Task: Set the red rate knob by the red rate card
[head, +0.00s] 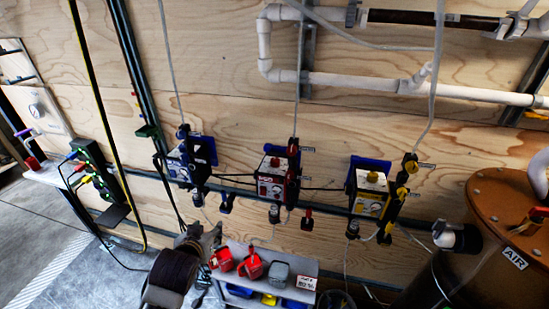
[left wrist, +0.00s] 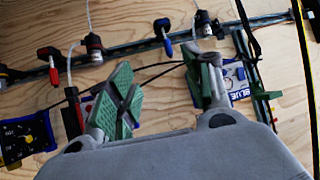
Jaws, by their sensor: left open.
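My right gripper is not in view.
The blue box (head: 178,167) is left of the red one, the yellow box (head: 368,195) right. Hoses and cables hang around them. The grey shelf (head: 238,254) holds red and grey containers. A brown tank (head: 505,215) stands at right. Open floor lies at left.

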